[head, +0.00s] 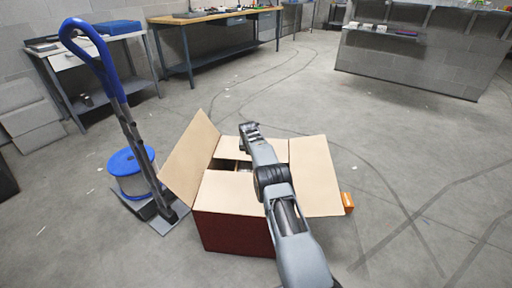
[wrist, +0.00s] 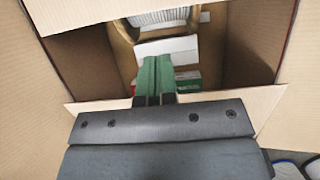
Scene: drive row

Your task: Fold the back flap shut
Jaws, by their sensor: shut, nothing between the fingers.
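The open carton (head: 230,232) stands on the floor in front of me, dark red on its near side. Its back flap (head: 277,150) rises at the far edge of the opening, partly hidden by my arm; its exact angle is hard to tell. The front flap (head: 228,190) lies folded in over the near part. The left flap (head: 190,158) stands up and leans outward; the right flap (head: 315,175) spreads outward. My gripper (head: 248,128) is shut and empty at the back flap. In the wrist view its green fingers (wrist: 154,75) show over a flap edge, above the opening.
Inside the carton are a tan ring (wrist: 123,35), a white box (wrist: 167,48) and a green-and-red box (wrist: 188,82). A blue-handled cart (head: 130,130) and blue spool (head: 132,172) stand close left. An orange box (head: 347,202) lies right. Floor beyond is clear.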

